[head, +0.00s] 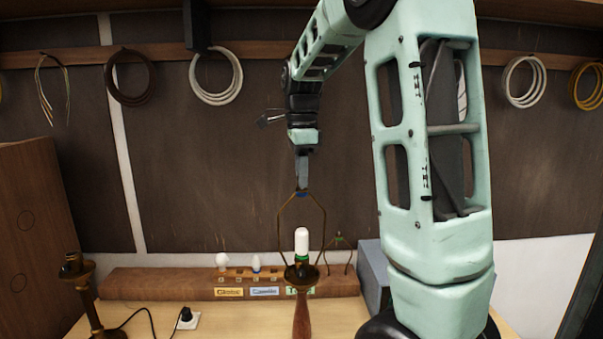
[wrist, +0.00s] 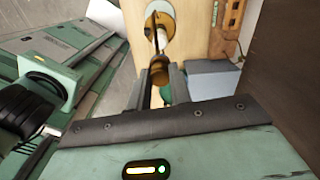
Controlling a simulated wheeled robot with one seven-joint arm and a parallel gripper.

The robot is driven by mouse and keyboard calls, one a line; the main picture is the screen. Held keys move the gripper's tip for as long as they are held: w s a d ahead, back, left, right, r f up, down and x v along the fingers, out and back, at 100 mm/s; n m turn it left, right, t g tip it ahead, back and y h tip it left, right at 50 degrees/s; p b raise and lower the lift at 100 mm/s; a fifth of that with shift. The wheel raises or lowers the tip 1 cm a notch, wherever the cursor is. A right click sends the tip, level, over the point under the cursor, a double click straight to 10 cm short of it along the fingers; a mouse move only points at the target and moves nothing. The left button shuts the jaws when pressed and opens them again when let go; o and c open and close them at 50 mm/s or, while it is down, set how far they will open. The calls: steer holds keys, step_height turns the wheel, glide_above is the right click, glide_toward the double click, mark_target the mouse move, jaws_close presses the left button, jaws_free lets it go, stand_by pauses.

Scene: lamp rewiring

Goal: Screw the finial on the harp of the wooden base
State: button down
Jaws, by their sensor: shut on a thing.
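The lamp with the wooden base (head: 302,322) stands at the front of the table, with a white bulb (head: 302,240) in its socket. Its brass harp (head: 280,222) rises around the bulb, upright. My gripper (head: 302,184) points straight down over the top of the harp. It is shut on a small bluish finial (head: 301,193), which sits at the harp's top; I cannot tell whether its thread is engaged.
A brass lamp (head: 78,270) without bulb stands at left, near a plug and socket (head: 187,318). A wooden rack (head: 150,284) behind holds bulbs and, at right, another small harp (head: 339,242). A grey box (head: 374,268) stands right of it. Wire coils hang on the wall.

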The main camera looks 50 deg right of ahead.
steer(key=m, duration=0.4)
steer(key=shift+m, duration=0.4)
steer(key=m, duration=0.3)
steer(key=m, duration=0.4)
steer(key=shift+m, duration=0.3)
steer(key=m, duration=0.2)
steer(key=shift+f+m, duration=0.1)
steer(key=shift+m, duration=0.3)
steer(key=shift+m, duration=0.4)
